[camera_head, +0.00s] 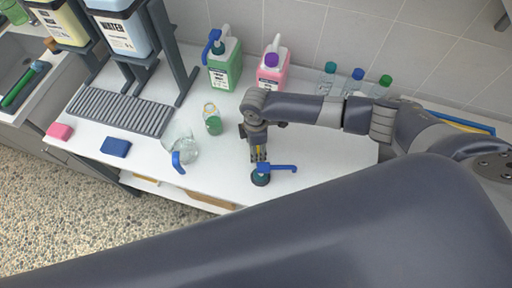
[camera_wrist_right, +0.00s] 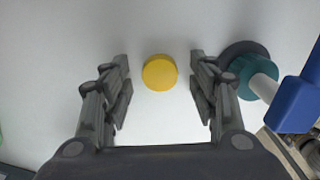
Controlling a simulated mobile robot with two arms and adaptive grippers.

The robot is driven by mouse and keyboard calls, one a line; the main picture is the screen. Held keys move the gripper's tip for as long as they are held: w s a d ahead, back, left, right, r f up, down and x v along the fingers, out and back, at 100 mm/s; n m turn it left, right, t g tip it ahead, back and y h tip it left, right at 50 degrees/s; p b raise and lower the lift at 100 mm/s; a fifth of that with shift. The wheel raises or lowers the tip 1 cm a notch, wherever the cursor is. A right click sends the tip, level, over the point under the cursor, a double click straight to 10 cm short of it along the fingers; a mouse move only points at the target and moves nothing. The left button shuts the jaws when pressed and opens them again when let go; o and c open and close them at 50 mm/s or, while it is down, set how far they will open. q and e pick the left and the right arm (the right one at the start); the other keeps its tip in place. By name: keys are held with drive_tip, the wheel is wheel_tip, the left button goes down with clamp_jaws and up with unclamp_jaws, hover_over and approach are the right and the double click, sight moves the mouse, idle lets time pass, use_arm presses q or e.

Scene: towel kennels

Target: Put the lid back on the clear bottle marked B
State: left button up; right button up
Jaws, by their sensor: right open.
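A round yellow lid (camera_wrist_right: 160,72) lies on the white counter in the right wrist view. My right gripper (camera_wrist_right: 160,88) is open, with one finger on each side of the lid and gaps between. In the head view my right gripper (camera_head: 258,156) points down at the counter, with a little yellow showing at its fingers. Two clear vessels stand to its left: one (camera_head: 212,121) with a green patch, and one (camera_head: 189,152) beside a blue part. I cannot read a B on either. My left gripper is not in view.
A pump top with blue spout (camera_head: 283,168) and teal collar (camera_wrist_right: 243,77) stands close beside my right gripper. Green (camera_head: 225,68) and pink (camera_head: 272,72) jugs and several capped clear bottles (camera_head: 351,82) line the wall. A blue sponge (camera_head: 115,147) lies left.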

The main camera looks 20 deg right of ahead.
drive_tip(key=shift+c, duration=0.5)
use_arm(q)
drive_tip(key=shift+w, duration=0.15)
use_arm(e)
drive_tip(key=c, duration=0.7)
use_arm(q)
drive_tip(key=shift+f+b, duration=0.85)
use_arm(e)
wheel_tip(320, 180, up, 10)
drive_tip(key=shift+r, duration=0.1)
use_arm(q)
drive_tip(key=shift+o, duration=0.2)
